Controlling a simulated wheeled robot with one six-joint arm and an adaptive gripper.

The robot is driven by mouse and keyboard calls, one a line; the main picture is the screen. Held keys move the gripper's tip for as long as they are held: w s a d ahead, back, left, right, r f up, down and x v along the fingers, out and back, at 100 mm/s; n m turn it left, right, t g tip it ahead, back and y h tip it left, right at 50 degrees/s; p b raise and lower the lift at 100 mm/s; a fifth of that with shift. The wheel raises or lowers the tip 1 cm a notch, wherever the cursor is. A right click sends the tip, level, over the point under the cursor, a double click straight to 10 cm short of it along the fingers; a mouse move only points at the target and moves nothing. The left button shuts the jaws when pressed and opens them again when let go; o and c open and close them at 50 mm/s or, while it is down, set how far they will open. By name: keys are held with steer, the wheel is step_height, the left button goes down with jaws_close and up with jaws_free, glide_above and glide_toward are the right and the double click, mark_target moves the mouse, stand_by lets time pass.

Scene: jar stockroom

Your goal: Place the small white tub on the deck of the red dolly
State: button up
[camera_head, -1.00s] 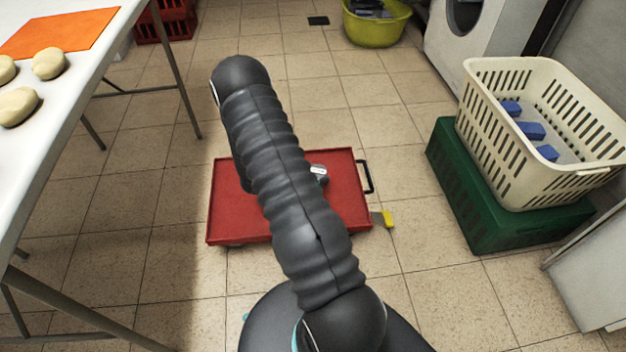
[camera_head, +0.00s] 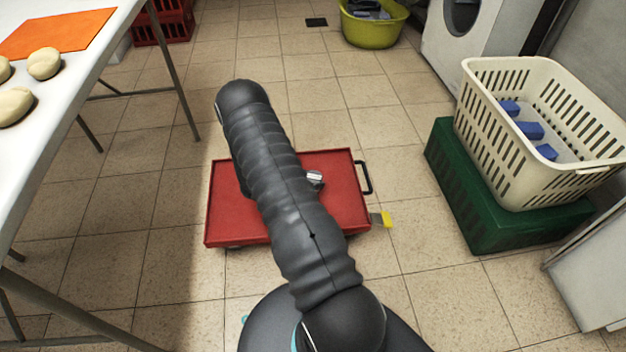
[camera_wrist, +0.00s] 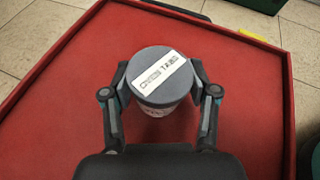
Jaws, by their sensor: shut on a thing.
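The small white tub (camera_wrist: 158,82) has a grey lid with a white printed label and shows between my gripper's fingers in the wrist view. My gripper (camera_wrist: 160,100) is shut on its sides. The red dolly (camera_head: 340,185) lies on the floor, and its red deck (camera_wrist: 70,110) fills most of the wrist view below the tub. I cannot tell whether the tub touches the deck. In the head view my arm hides the middle of the dolly, and a small grey and white part (camera_head: 315,179) shows beside the arm.
A green crate (camera_head: 470,215) with a cream basket (camera_head: 545,180) on it stands to the right. A white table (camera_head: 60,80) with dough pieces is at left. A yellow-ended object (camera_head: 384,219) lies by the dolly's right corner. Floor behind the dolly is clear.

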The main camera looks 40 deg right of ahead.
steer(key=o, duration=1.3)
steer(key=shift+f, duration=0.1)
steer(key=shift+o, duration=0.2)
